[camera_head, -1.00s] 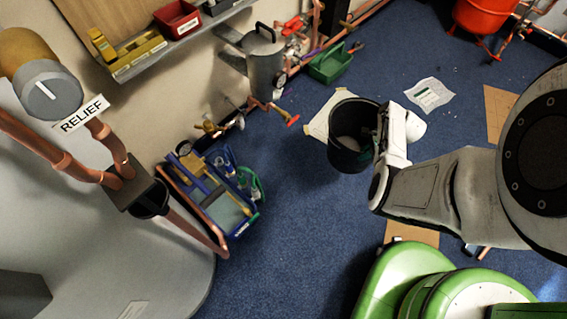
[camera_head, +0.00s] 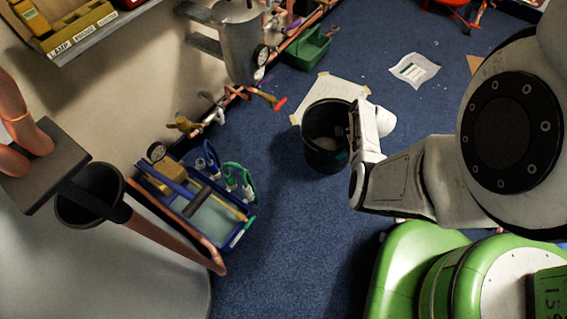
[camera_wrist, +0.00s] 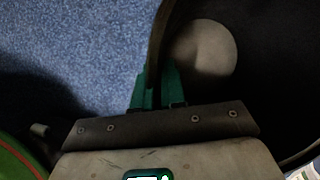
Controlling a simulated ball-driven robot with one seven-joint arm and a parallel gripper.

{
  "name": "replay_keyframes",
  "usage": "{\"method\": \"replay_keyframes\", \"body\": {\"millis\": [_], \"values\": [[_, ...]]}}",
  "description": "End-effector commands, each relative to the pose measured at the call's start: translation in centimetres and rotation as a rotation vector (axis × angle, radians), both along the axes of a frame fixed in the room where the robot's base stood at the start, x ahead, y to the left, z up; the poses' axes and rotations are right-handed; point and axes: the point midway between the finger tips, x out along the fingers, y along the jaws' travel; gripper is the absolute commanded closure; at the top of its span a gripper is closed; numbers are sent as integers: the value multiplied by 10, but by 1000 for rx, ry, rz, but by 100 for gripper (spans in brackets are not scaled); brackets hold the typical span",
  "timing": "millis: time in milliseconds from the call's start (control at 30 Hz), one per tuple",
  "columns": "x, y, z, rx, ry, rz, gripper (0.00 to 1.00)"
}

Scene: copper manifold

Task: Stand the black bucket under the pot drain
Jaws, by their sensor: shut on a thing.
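The black bucket (camera_head: 312,150) is upright in the head view, right of and nearer than the pot. My gripper (camera_head: 346,152) is shut on its right rim. In the wrist view the green fingertips (camera_wrist: 155,88) pinch the rim, and the dark inside of the bucket (camera_wrist: 285,70) fills the right side, with a pale round patch in it. The bucket looks raised off the floor, but its base is hard to see. The grey metal pot (camera_head: 238,45) stands by the wall. Its drain pipe with a red-tipped handle (camera_head: 268,99) points toward the bucket, and the bucket is apart from it.
A pale sheet (camera_head: 335,87) lies behind the bucket, and another paper (camera_head: 415,69) lies farther right. A green tray (camera_head: 307,47) is beside the pot. A blue tool carrier (camera_head: 205,205) stands left on the carpet. Copper pipe runs along the wall. Carpet between carrier and bucket is clear.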

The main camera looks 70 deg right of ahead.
Motion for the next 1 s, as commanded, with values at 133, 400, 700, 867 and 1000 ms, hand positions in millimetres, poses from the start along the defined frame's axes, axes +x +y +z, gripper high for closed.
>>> {"method": "replay_keyframes", "body": {"millis": [133,400,700,867,1000], "values": [[1,-2,-16,-4,-1,0,100],[18,3,-18,-6,-1,5,100],[75,21,-20,-5,-1,7,100],[110,31,-20,-6,-2,7,100],[137,39,-20,-5,-2,5,100]]}}
